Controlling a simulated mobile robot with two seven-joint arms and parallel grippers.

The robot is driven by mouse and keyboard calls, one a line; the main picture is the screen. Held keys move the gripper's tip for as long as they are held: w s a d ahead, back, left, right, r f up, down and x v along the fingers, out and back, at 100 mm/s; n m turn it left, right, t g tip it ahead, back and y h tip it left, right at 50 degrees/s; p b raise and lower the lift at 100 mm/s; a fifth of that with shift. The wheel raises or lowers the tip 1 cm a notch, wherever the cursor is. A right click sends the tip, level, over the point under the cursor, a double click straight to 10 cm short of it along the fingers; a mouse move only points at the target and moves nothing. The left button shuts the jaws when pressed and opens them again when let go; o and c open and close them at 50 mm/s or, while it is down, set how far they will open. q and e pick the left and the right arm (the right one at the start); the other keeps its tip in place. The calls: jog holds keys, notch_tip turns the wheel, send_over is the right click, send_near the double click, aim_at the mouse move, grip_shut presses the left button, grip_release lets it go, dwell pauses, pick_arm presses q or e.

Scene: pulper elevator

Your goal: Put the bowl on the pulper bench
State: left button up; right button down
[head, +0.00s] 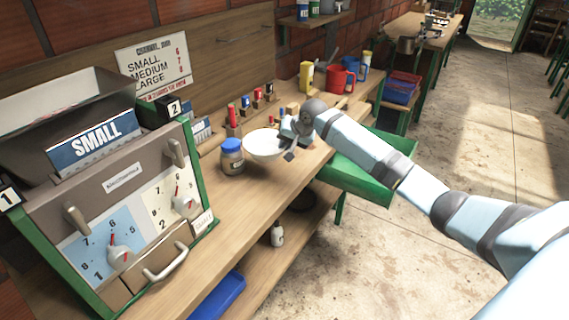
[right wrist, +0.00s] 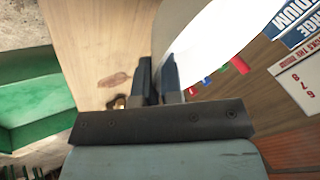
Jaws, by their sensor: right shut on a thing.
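The white bowl (head: 262,147) is upright over the wooden pulper bench (head: 226,199), just right of a blue-lidded jar. My right gripper (head: 290,152) is shut on the bowl's right rim. In the right wrist view the two dark fingers (right wrist: 158,82) pinch the rim, and the bowl's white inside (right wrist: 210,38) shows to the right. I cannot tell whether the bowl's base touches the bench. My left gripper is not in view.
The blue-lidded jar (head: 232,157) is close to the bowl's left side. The grey machine with dials (head: 125,215) fills the left. A yellow container (head: 306,77) and red mugs (head: 338,79) stand farther back. A green drawer (head: 350,175) juts out under my right arm.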

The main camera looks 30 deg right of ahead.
notch_tip(320, 180, down, 8)
jog(key=shift+r, duration=0.25)
jog(key=c, duration=1.3)
grip_release()
jog(key=shift+o, duration=0.2)
jog(key=shift+r, duration=0.1)
jog(key=v, duration=1.2)
